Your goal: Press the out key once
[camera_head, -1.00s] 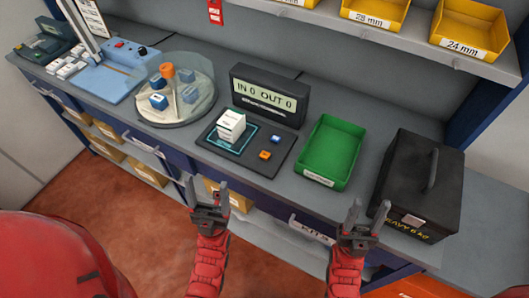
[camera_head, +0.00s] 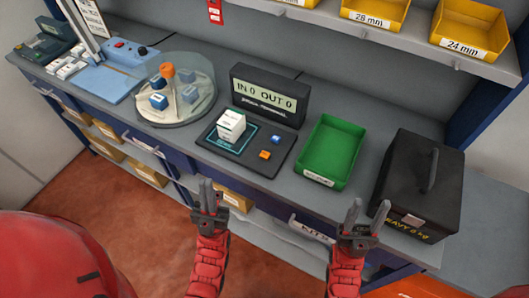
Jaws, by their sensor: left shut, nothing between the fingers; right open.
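A dark pad (camera_head: 257,161) on the bench carries a blue key (camera_head: 276,140) and, nearer the front, an orange key (camera_head: 265,155). I cannot read which of them is the out key. A white box (camera_head: 231,126) stands on the cyan-outlined square of the pad. The display (camera_head: 265,97) behind it reads "IN 0 OUT 0". My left gripper (camera_head: 208,192) is shut and empty, in front of the bench edge and below the pad. My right gripper (camera_head: 368,213) is open and empty, in front of the bench near the black case.
A green tray (camera_head: 313,178) stands right of the pad, then a black heavy case (camera_head: 385,195). A round turntable (camera_head: 190,112) with blue items under a clear cover is on the left. Yellow bins (camera_head: 468,30) sit on the shelf above.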

